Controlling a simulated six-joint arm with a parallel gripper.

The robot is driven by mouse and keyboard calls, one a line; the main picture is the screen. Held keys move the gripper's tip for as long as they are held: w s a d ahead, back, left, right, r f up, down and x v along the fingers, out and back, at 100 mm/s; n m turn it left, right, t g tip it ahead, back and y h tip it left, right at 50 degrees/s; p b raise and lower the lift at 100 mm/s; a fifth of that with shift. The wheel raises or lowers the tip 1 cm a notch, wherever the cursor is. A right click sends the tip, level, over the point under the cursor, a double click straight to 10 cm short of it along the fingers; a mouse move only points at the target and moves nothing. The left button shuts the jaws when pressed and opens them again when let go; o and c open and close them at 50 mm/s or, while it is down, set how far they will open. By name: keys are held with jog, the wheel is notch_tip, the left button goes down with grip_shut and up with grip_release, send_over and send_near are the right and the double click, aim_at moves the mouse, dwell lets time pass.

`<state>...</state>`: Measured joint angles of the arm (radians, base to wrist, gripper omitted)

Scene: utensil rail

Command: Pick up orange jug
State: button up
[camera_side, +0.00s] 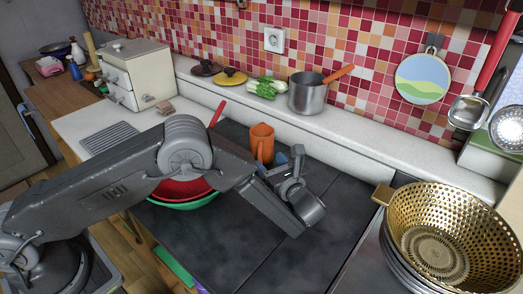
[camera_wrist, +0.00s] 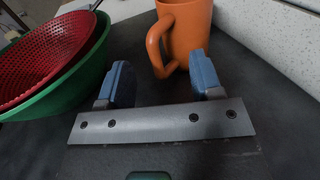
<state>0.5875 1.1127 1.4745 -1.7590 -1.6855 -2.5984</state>
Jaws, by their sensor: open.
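The orange jug (camera_side: 262,142) stands upright on the dark counter, near the white ledge at the back. In the wrist view the jug (camera_wrist: 190,30) is just beyond the fingers, with its handle (camera_wrist: 157,45) turned to the left and towards me. My gripper (camera_wrist: 163,80) is open and empty, its two blue-grey fingers spread in front of the jug. The handle shows between the fingers; I cannot tell whether the right finger touches the jug. In the side view my gripper (camera_side: 280,168) is low beside the jug and partly hidden by my wrist.
A red colander (camera_wrist: 45,50) sits in a green bowl (camera_wrist: 85,85) left of my gripper. A steel saucepan (camera_side: 307,95) and a leafy vegetable (camera_side: 266,87) are on the ledge. A gold colander (camera_side: 440,235) stands at right. The dark counter (camera_side: 330,210) right of my gripper is clear.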

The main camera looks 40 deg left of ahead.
aim_at(261, 149)
jog(key=x, duration=0.4)
jog(key=shift+w+a+r, duration=0.15)
jog(key=shift+a, duration=0.2)
grip_shut()
dwell(0.4)
